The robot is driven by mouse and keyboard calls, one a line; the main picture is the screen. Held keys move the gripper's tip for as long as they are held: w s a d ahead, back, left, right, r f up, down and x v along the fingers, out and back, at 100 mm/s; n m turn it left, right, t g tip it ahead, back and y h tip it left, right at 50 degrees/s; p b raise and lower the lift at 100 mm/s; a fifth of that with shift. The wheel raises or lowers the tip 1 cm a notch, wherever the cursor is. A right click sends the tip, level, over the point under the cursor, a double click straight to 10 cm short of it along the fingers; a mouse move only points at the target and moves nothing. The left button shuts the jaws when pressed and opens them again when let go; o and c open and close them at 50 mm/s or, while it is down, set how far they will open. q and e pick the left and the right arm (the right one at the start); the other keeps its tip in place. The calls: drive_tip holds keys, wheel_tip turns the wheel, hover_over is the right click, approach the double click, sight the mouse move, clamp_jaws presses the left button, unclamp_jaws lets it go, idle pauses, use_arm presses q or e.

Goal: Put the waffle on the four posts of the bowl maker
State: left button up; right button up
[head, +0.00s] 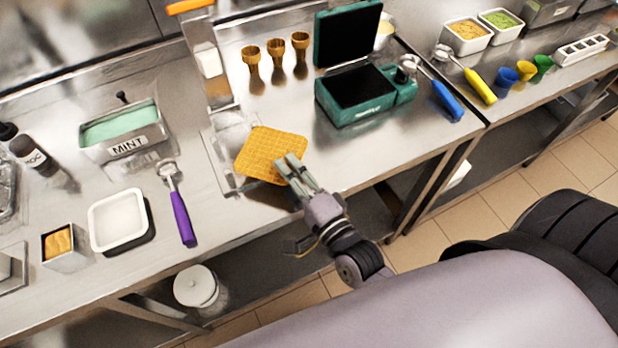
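The waffle (262,150), a flat golden square with a grid pattern, is in the head view just left of the middle. My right gripper (289,168) is shut on its near right edge. The waffle appears nearly level and overlaps the right part of the bowl maker's base in the picture. The bowl maker (208,62) is a metal stand with an orange handle at its top and a pale block on its column. The waffle hides part of its base, and I cannot make out the four posts. The gap under the waffle is unclear. My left gripper is not in view.
A green waffle iron (368,92) stands open at the right. A mint tub (124,130), a purple scoop (182,218) and a white tray (118,220) lie left. The counter's front edge is below the waffle.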

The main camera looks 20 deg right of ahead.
drive_tip(key=s+d+b, duration=0.1)
drive_tip(key=s+b, duration=0.1)
drive_tip(key=s, duration=0.8)
drive_tip(key=shift+d, duration=0.35)
